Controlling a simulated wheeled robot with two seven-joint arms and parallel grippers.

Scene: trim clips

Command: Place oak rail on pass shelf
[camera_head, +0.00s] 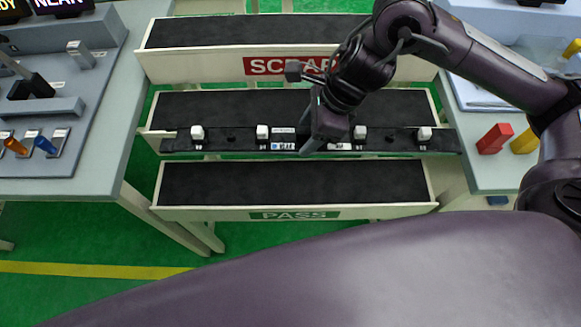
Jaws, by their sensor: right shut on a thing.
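A long dark rail (385,140) with several white clips and small labels lies crosswise in the picture. It looks black rather than oak-coloured. My right gripper (318,145) is shut on the rail near its middle and hides part of it. The rail appears over the front edge of the middle shelf and extends past that shelf's right end; I cannot tell whether it touches the shelf. The pass shelf (215,185), with a dark bed and a green PASS label (294,215), is the nearest shelf and is empty. My left gripper is not in view.
The scrap shelf (200,33) with a red label is farthest back. A grey bench (95,165) with tools and orange and blue pieces stands at left. The right bench (488,170) carries red (495,138) and yellow (525,141) blocks close to the rail's right end.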

